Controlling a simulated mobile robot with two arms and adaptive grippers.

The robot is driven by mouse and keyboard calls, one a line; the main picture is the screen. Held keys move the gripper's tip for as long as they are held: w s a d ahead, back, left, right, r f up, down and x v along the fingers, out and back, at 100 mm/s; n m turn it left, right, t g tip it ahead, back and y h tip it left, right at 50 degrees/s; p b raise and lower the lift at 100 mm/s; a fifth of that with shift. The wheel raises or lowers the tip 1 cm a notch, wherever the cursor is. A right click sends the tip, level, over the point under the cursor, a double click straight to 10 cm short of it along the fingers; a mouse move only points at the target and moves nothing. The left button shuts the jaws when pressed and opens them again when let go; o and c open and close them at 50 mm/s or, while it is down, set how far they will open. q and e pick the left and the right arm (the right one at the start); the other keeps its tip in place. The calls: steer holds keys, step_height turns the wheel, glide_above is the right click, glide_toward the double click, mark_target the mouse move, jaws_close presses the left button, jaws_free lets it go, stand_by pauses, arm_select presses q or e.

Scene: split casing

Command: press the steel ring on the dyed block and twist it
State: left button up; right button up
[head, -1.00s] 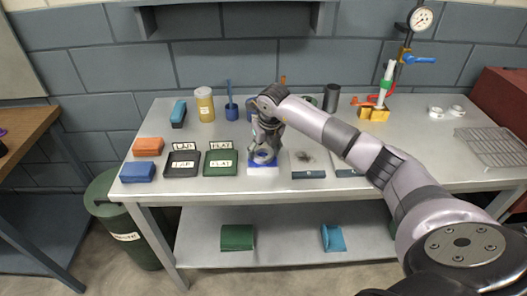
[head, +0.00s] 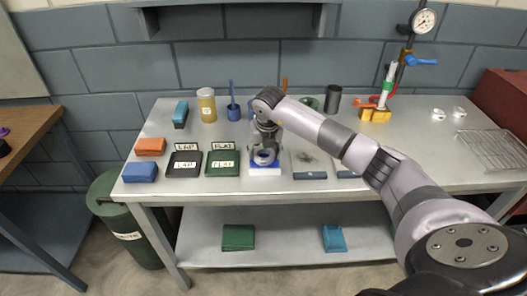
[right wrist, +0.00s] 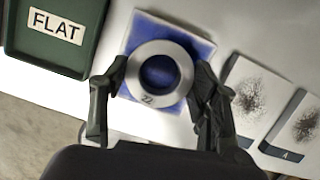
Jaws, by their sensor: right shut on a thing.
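The steel ring (right wrist: 149,99) is a thick pale ring with a dark mark on its near face. It lies flat over the blue top of the dyed block (right wrist: 196,47), and blue shows through its hole. In the head view the block (head: 264,171) has a white front side and sits near the table's front edge. My right gripper (right wrist: 159,80) points down and is shut on the ring, one finger at each side. In the head view the gripper (head: 265,155) covers part of the ring. My left gripper is not in view.
Left of the block are a green tray (head: 209,171) marked FLAT and a black tray (head: 170,171) marked LAP. Right of it are speckled plates (head: 308,176). A wire rack (head: 492,150) is far right.

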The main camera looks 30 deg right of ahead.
steer(key=shift+d+m+h, duration=0.15)
steer(key=shift+m+h, duration=0.15)
steer(key=shift+m, duration=0.8)
steer(key=shift+f, duration=0.1)
steer(key=shift+n+b, duration=0.35)
steer(key=shift+n, duration=0.65)
steer(key=shift+n+y, duration=0.3)
steer(key=shift+y, duration=0.1)
steer(key=shift+f+n+b, duration=0.1)
steer(key=shift+n+b, duration=0.35)
steer(key=shift+n, duration=0.25)
steer(key=shift+s+n+y, duration=0.1)
steer(key=shift+n+y, duration=0.2)
steer(key=shift+n, duration=0.2)
